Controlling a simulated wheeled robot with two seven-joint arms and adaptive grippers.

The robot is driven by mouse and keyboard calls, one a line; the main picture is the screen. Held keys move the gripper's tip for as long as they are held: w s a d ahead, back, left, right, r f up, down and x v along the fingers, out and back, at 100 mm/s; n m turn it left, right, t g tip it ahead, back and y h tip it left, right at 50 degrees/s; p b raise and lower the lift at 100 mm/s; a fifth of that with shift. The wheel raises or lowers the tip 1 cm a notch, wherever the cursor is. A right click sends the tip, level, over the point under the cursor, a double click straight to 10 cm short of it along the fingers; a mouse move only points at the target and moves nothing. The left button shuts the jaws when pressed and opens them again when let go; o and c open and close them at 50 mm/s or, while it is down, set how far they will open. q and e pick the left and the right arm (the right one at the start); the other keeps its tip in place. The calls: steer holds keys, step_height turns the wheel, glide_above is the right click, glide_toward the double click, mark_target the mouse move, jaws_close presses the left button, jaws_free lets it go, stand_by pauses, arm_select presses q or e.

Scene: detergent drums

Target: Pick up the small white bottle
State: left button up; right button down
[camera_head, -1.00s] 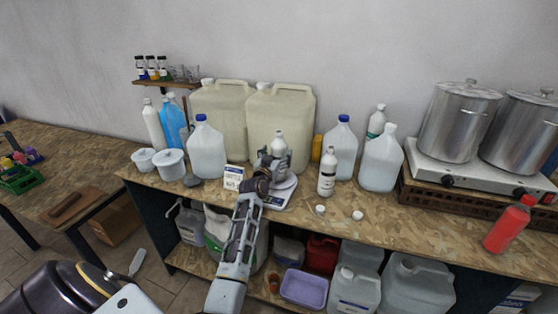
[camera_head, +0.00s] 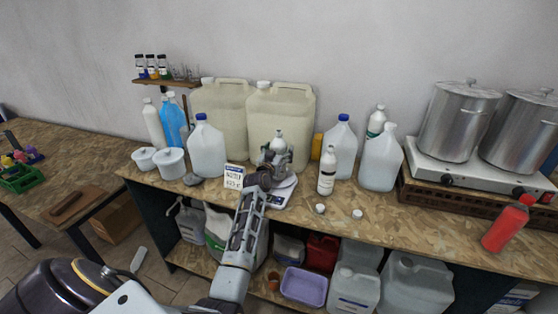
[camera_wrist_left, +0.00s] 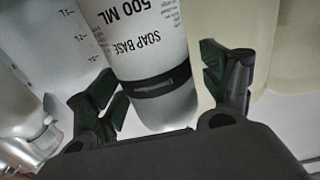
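The small white bottle (camera_head: 279,141) stands on the white scale (camera_head: 280,196) on the workbench, its lower part hidden behind my left gripper in the head view. In the left wrist view the bottle (camera_wrist_left: 160,85) is labelled "SOAP BASE 500 ML" and has a dark band near its base. My left gripper (camera_head: 275,158) is at the bottle. In the wrist view its two dark green fingers (camera_wrist_left: 160,80) are apart, one on each side of the bottle, with small gaps that look clear of it. My right gripper is not in view.
Large cream canisters (camera_head: 281,115) stand close behind. A label card (camera_head: 234,177) is just left, and another white bottle (camera_head: 327,171) just right. Two small white caps (camera_head: 320,208) lie in front. A hot plate with steel pots (camera_head: 459,120) is at the right.

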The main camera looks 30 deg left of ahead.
arm_select(q)
steer(key=shift+r, duration=0.1)
steer(key=c, duration=1.4)
steer(key=shift+r, duration=0.1)
steer(key=shift+r+b, duration=0.5)
steer(key=shift+r, duration=4.4)
